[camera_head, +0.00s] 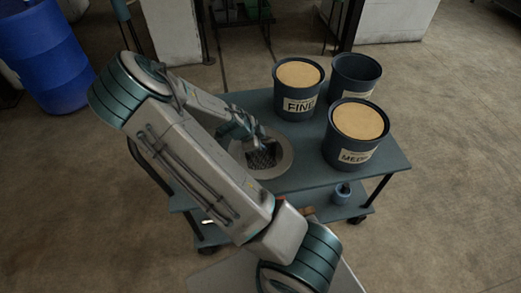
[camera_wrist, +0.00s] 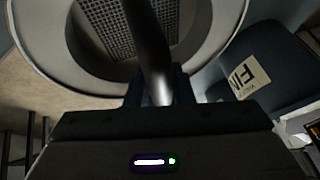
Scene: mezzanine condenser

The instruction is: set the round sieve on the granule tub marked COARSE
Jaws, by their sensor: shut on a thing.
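The round sieve (camera_head: 285,163) has a wide pale rim and a dark mesh; in the head view it is over the left part of the cart top, and I cannot tell whether it touches. My gripper (camera_head: 243,127) is shut on its dark bar handle (camera_wrist: 148,45), and the sieve's rim and mesh fill the top of the wrist view (camera_wrist: 35,55). Three dark tubs stand on the cart. The tub marked FINE (camera_head: 299,104) and the one whose label starts MED (camera_head: 353,158) hold tan granules. The third tub (camera_head: 355,76), at the back, looks dark inside; its label is mostly hidden.
The blue-grey cart top (camera_head: 305,178) carries the tubs, with a lower shelf holding a small dark pot (camera_head: 342,192). A blue barrel (camera_head: 47,55) stands at the far left. Pale cabinets (camera_head: 392,20) stand behind. The floor to the right is clear.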

